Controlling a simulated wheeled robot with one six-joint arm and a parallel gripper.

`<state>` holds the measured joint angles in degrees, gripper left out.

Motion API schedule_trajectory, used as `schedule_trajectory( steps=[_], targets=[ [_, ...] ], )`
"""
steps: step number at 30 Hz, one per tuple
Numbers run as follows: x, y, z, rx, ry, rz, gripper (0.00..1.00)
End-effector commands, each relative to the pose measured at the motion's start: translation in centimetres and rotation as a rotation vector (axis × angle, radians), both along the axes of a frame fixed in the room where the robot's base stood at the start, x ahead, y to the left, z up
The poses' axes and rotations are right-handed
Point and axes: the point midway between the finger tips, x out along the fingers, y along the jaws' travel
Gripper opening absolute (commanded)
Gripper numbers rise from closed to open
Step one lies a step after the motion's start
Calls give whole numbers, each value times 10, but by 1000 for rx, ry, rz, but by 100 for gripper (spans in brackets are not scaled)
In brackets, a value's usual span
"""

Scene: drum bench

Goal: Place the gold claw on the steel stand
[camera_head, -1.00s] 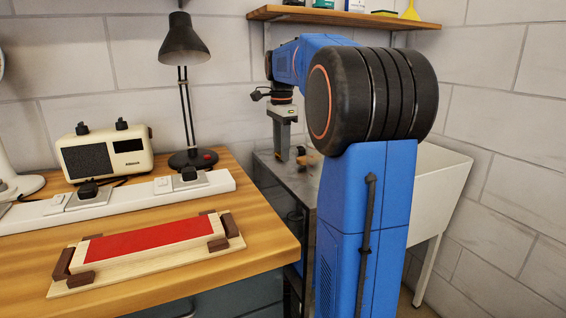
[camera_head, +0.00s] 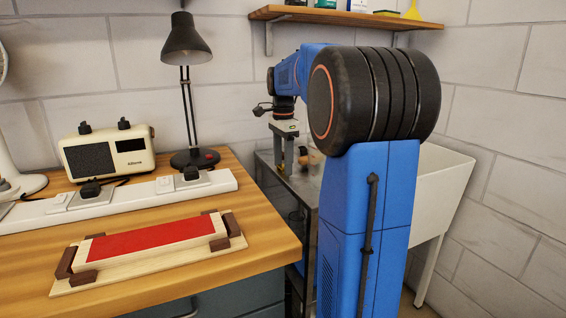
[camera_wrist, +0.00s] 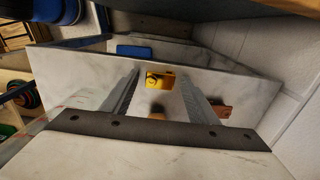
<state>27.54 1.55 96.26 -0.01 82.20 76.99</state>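A small gold claw (camera_wrist: 160,80) with a dark round mark lies on the steel stand in the wrist view. My gripper (camera_wrist: 157,92) is open, and its two long grey fingers point toward the stand with the gold claw between and beyond their tips. I cannot tell whether they touch it. In the head view my gripper (camera_head: 283,172) points down over the steel stand (camera_head: 322,190), to the right of the wooden bench. The gold claw cannot be made out there.
A copper-brown piece (camera_wrist: 220,108) lies by the right finger. A white sink (camera_head: 440,185) stands beside the stand, against the wall. The wooden bench (camera_head: 265,240) holds a lamp (camera_head: 186,45), a radio (camera_head: 108,153), a power strip (camera_head: 130,200) and a red-topped wooden tray (camera_head: 150,238).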

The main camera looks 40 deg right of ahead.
Motion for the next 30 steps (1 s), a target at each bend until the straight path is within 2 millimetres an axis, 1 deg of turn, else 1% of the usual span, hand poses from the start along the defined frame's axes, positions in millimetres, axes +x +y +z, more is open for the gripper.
schedule_trajectory(
  steps=[5,8,10,14,21,24,27,30],
  targets=[
    [0,0,1,0,0,0,54],
    [0,0,6,-1,-2,0,54],
    [0,0,13,0,-1,0,54],
    [1,0,35,-2,-3,0,54],
    [1,0,82,-2,-3,0,54],
    [1,0,98,-2,-3,0,54],
    [1,0,110,-1,-2,0,54],
    [0,0,118,0,-1,0,54]
  ],
)
